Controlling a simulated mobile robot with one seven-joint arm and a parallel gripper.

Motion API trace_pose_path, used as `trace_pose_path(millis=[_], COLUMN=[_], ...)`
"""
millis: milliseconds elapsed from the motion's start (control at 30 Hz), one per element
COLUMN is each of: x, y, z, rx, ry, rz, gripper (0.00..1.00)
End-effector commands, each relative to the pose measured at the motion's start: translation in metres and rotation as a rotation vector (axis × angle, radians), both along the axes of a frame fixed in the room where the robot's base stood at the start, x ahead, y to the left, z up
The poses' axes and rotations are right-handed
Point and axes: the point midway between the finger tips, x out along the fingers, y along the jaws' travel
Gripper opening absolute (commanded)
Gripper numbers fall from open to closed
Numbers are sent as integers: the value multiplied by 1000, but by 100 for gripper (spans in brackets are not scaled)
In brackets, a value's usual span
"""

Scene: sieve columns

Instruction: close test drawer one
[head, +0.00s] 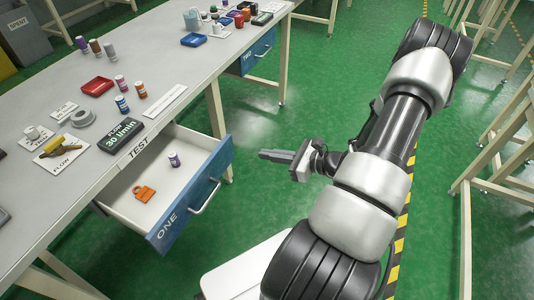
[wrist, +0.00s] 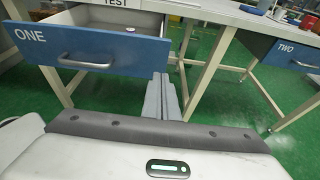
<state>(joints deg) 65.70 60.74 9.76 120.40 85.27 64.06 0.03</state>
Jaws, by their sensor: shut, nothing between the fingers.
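Test drawer one (head: 192,205) is pulled well out from under the table, its blue front marked ONE. A purple-labelled vial (head: 174,160) and an orange clip-like piece (head: 144,193) lie inside it. Its silver bar handle (head: 206,197) shows on the front, and also in the wrist view (wrist: 86,63). My gripper (head: 262,155) is shut and empty, to the right of the drawer front and apart from it.
Drawer TWO (head: 257,52) is farther along. Table legs stand beside drawer one. Green floor is clear between the drawer and my arm.

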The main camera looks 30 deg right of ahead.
Motion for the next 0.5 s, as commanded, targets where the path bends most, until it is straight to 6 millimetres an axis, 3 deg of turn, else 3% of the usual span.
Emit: trace_pose_path(millis=[300, 500], x=[55, 78], y=[38, 54], z=[-23, -22], rx=[1, -2], ry=[-1, 0], rz=[4, 4], gripper=[0, 0])
